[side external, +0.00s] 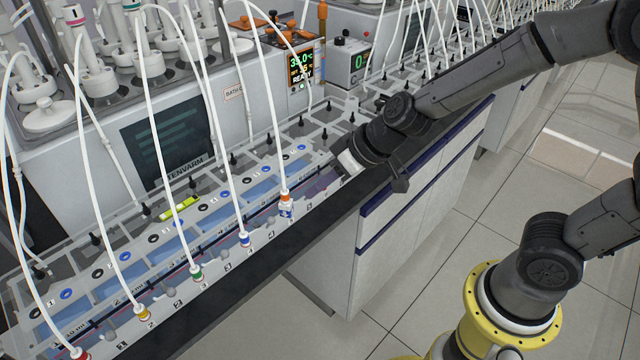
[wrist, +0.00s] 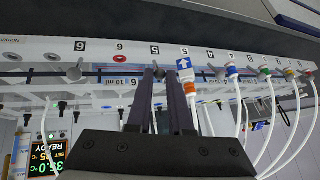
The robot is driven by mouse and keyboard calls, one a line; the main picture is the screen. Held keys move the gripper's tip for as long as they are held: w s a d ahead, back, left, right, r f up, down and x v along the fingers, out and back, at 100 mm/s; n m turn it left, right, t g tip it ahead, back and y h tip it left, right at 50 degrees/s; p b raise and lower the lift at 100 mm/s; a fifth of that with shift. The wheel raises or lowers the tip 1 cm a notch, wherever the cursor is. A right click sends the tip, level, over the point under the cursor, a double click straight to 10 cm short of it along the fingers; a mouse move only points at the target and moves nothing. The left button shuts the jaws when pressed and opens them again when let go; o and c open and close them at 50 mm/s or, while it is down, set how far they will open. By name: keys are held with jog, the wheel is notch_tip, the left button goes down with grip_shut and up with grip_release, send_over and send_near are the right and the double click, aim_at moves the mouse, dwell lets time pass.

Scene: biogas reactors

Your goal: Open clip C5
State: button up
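My gripper (wrist: 161,74) is open, its two dark fingers apart, in the wrist view. A small grey clip (wrist: 159,74) shows in the gap between the fingers, beside the "5" labels, and appears to be clip C5. I cannot tell whether the fingers touch it. In the side view my gripper (side external: 349,164) is low over the far end of the front rail, and hides that clip. A white connector with a blue arrow and an orange band (wrist: 185,66) is close beside the right finger; it also shows in the side view (side external: 286,206).
Another grey clip (wrist: 74,73) stands by the "6" labels, near a red ring port (wrist: 120,58). White tubes with coloured connectors, such as the blue one (side external: 244,239), rise along the rail. A temperature display (side external: 301,66) stands behind. The black bench edge (side external: 240,285) is clear.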

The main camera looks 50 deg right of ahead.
jog(key=o, duration=0.4)
jog(key=shift+o, duration=0.2)
jog(key=v, duration=1.3)
jog(key=shift+s+d+r, duration=0.15)
jog(key=shift+s+r, duration=0.1)
jog(key=shift+r, duration=0.05)
jog(key=s+d+h, duration=0.1)
jog(key=s+d, duration=0.2)
jog(key=s, duration=0.4)
jog(key=s+d+m+g+h, duration=0.1)
jog(key=s+d+h, duration=0.1)
jog(key=s, duration=0.4)
jog(key=shift+s+d, duration=0.4)
jog(key=shift+d, duration=0.4)
